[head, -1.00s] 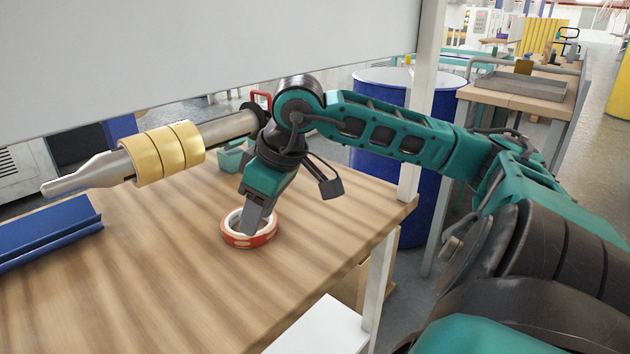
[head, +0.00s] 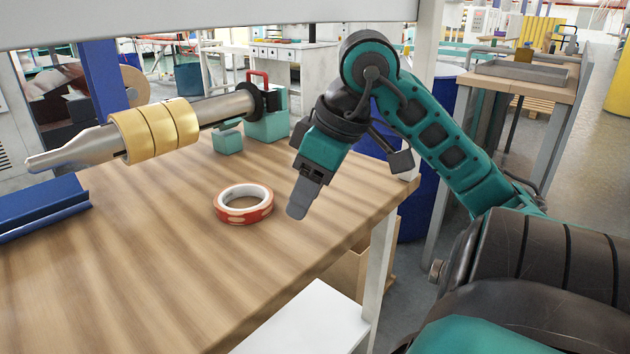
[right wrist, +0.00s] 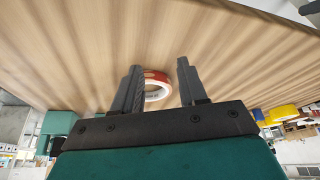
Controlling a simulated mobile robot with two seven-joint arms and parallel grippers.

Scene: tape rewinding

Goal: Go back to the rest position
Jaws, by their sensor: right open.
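My right gripper (head: 297,205) is open and empty. It hangs above the right part of the wooden table, to the right of a red tape roll. The red and white tape roll (head: 243,215) lies flat on the table, apart from the fingers. In the right wrist view both fingers (right wrist: 157,78) stand apart, and the tape roll (right wrist: 158,93) shows beyond them on the table, partly covered by the left finger. My left gripper is not in view.
A metal spindle (head: 78,152) with gold rings (head: 155,130) extends over the table from a teal block (head: 268,127) with a red handle. A blue tray (head: 40,208) lies at the left. A blue barrel (head: 412,218) and a white post stand beyond the table's right edge. The table front is clear.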

